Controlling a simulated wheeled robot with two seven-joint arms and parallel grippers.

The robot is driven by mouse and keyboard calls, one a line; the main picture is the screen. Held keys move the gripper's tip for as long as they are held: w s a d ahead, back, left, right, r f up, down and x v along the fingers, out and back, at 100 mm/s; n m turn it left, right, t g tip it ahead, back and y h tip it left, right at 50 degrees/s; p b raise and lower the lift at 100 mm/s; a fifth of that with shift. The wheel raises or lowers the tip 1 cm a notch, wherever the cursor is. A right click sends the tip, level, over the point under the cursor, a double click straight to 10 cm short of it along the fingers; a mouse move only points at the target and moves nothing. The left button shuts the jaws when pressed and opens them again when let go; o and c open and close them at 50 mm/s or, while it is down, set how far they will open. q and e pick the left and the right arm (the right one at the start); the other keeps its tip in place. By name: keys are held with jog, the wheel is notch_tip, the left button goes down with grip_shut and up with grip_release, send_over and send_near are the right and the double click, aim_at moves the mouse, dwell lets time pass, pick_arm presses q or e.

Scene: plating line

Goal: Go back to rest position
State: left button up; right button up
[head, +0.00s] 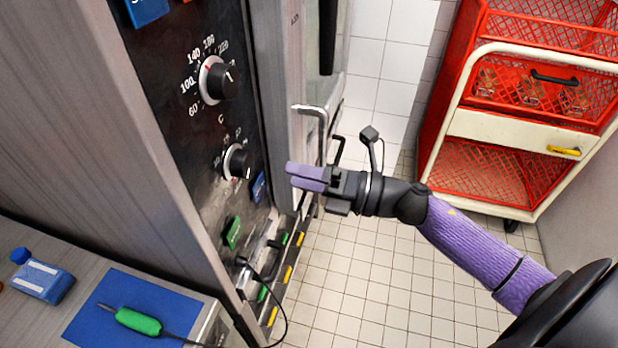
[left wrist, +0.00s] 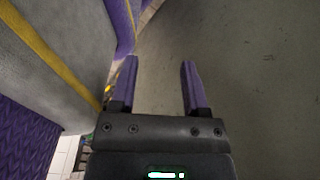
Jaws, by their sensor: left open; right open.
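My right gripper (head: 306,177) is in the middle of the head view, its purple fingers pointing left towards the oven's control panel (head: 200,130). The fingers look close together from this side, with nothing seen between them. They are close in the picture to the metal door handle (head: 318,125); whether they touch it I cannot tell.
A red crate trolley (head: 485,125) with a cream frame stands at the right. A blue mat (head: 85,315) with a green-handled probe (head: 138,321) and a blue bottle (head: 45,282) lie on the counter at the lower left. The tiled floor (head: 385,290) between is clear.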

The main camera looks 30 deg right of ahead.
pick_arm(q)
jog(key=shift+f, duration=0.1)
pick_arm(e)
jog(key=shift+v, duration=0.95)
pick_arm(q)
jog(key=shift+d, duration=0.3)
pick_arm(e)
jog(key=shift+f, duration=0.1)
